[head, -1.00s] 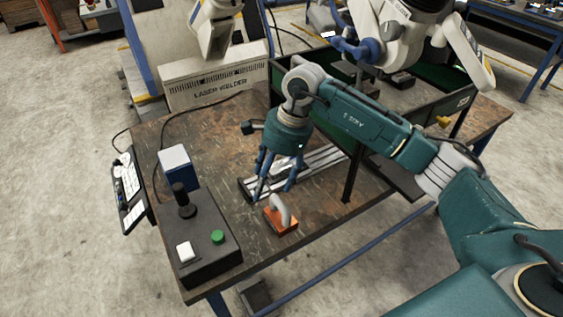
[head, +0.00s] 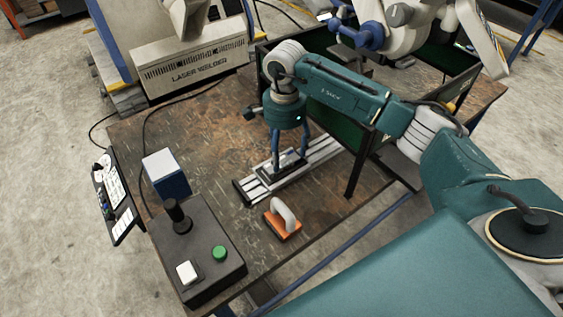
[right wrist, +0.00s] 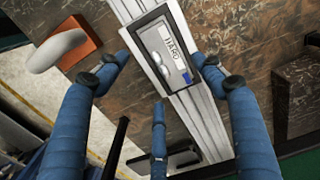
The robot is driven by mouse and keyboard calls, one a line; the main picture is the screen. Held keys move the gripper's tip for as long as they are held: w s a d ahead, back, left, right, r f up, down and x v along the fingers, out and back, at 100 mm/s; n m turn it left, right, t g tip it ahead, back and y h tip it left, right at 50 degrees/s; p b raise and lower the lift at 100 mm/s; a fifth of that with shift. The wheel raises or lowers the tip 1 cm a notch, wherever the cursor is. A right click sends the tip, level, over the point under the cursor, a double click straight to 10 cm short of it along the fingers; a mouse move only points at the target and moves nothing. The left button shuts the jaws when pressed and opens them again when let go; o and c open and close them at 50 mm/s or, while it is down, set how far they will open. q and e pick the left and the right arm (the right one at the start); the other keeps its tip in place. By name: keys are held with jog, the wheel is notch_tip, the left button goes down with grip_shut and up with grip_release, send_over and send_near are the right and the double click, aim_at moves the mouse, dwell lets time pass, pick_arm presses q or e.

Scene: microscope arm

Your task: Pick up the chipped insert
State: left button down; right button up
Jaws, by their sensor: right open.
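My right gripper (head: 289,158) points down over a dark rectangular frame (head: 264,177) on a silver slotted rail (head: 322,151). In the right wrist view, its blue fingers (right wrist: 157,76) are spread around the black frame (right wrist: 137,33), with no object clearly gripped. Inside the frame is a grey plate (right wrist: 160,40) with a white label reading "HARD" and a small blue patch. A small pale piece lies at the plate's left side. I cannot tell which part is the chipped insert, and no chip is clear. My left gripper is not in view.
An orange block with a grey handle (head: 282,219) stands just in front of the rail. A black control box (head: 205,262) with a green button and joystick is at the front left. A green-walled enclosure (head: 335,127) and its dark post stand at right.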

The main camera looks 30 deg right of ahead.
aim_at(281, 166)
jog(key=f+p, duration=0.1)
jog(key=f, duration=0.1)
jog(key=a+f+p, duration=0.1)
jog(key=f, duration=0.1)
jog(key=shift+w+f, duration=0.1)
jog(key=shift+f, duration=0.45)
jog(key=shift+c, duration=0.8)
jog(key=c, duration=1.3)
grip_shut()
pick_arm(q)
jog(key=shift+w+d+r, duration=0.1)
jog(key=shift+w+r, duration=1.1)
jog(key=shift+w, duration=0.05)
pick_arm(e)
jog(key=shift+w, duration=0.15)
